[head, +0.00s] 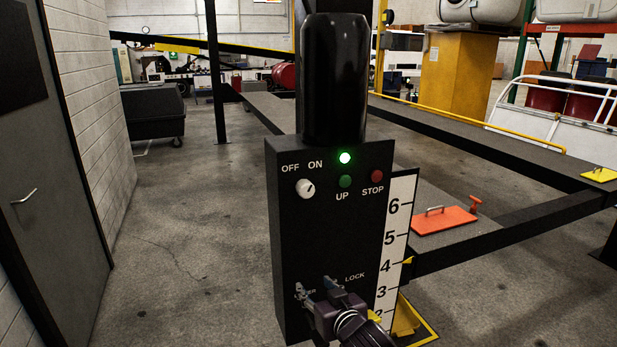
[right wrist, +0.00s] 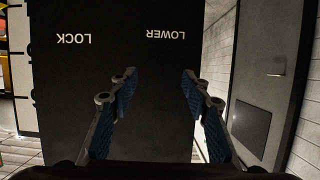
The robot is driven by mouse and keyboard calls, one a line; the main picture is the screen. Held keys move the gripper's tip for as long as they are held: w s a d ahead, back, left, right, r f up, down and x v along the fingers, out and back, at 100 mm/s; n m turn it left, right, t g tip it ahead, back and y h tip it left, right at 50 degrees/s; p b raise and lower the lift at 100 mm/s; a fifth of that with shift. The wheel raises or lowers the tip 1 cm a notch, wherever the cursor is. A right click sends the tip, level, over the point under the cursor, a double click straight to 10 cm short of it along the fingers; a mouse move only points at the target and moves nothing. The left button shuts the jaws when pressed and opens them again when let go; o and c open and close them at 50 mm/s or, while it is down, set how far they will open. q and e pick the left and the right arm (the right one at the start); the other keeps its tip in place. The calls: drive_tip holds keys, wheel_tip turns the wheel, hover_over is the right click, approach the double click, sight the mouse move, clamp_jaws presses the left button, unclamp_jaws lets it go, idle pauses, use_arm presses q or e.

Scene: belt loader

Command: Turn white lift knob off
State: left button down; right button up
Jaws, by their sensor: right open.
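The white lift knob (head: 305,188) sits on the black control box (head: 290,240), under the OFF and ON labels. Its dark mark seems to tilt toward ON, though it is small. A green light (head: 345,158) glows at its upper right. My right gripper (head: 319,290) is in front of the lower part of the box, well below the knob, near the LOWER and LOCK labels. In the right wrist view the gripper (right wrist: 158,78) is open and empty, facing the box, with those labels upside down. The knob is not in that view. My left gripper is not in view.
A green UP button (head: 345,181) and a red STOP button (head: 377,176) sit right of the knob. A numbered scale (head: 393,240) runs along the box's right side. A black post rises behind the box. A grey door (head: 45,190) stands at left, with open floor between.

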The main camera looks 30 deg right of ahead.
sight(308, 194)
drive_tip(key=s+a+r+t+h+p, duration=0.1)
drive_tip(key=s+r+t, duration=0.1)
drive_tip(key=r, duration=1)
drive_tip(key=s+a+r+t+p, duration=0.1)
drive_tip(key=s+r+t+p, duration=0.15)
drive_tip(key=r, duration=0.95)
drive_tip(key=shift+m+g, duration=0.45)
drive_tip(key=shift+m, duration=0.05)
drive_tip(key=b+x, duration=0.2)
drive_tip(key=x, duration=0.4)
drive_tip(key=shift+r, duration=0.15)
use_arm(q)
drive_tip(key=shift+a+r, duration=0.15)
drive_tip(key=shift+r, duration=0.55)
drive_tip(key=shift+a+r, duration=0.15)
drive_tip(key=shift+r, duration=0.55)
use_arm(e)
drive_tip(key=shift+w+d, duration=0.1)
drive_tip(key=shift+w, duration=0.65)
drive_tip(key=c, duration=1.2)
